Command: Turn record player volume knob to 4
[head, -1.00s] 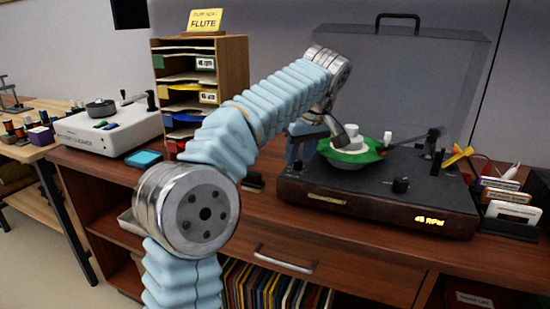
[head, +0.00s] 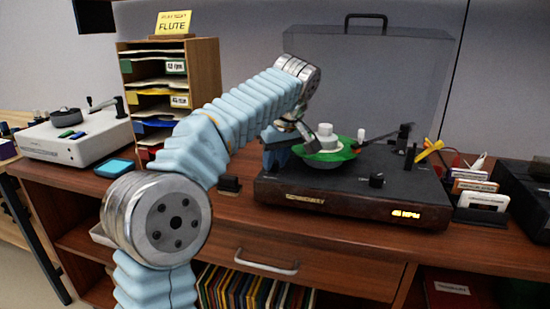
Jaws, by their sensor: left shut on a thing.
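The record player (head: 330,192) is a dark box with a raised clear lid (head: 375,75), on the wooden cabinet. A lit display (head: 406,214) on the front seems to read 45 RPM. A green record (head: 340,154) lies over the platter, with a white cylinder (head: 325,130) at its middle. My left gripper (head: 309,142) is at the record's left edge, shut on it as far as I can see, away from the knob. My right gripper is not in view.
The tonearm (head: 402,135) is on the player's right. Cassettes (head: 480,198) stand beyond, beside a dark device (head: 528,195). A paper rack (head: 200,75) and a white machine (head: 75,140) stand at left. Space before the player's front is clear.

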